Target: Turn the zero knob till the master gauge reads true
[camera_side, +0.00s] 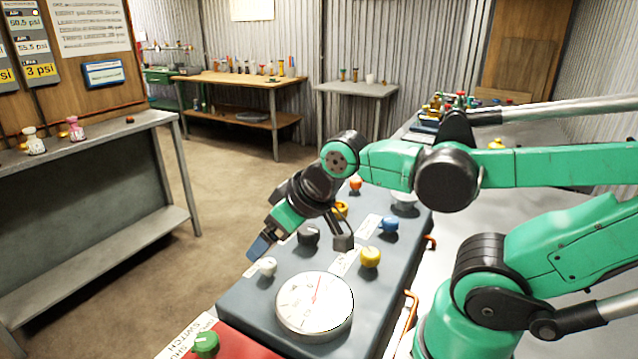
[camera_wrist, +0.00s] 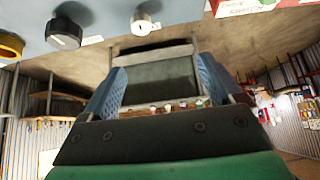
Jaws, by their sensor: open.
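The gauge (camera_side: 315,303) is a round white dial with a red needle, on the near end of a dark grey panel (camera_side: 250,292). A white knob (camera_side: 267,266) is beside it; it also shows in the wrist view (camera_wrist: 145,21). A black knob (camera_side: 308,235), also in the wrist view (camera_wrist: 64,34), is behind it. A yellow knob (camera_side: 370,256) is to the right. I cannot read which knob is the zero knob. My gripper (camera_side: 258,247) hangs above the panel's left side near the white knob, apart from it. In the wrist view its blue fingers (camera_wrist: 157,65) are spread and empty.
A blue knob (camera_side: 388,225) and an orange knob (camera_side: 355,184) are farther along the panel. A green knob (camera_side: 206,344) sits on a red section (camera_side: 240,345) at the front. A grey bench (camera_side: 85,140) stands left, with open floor between.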

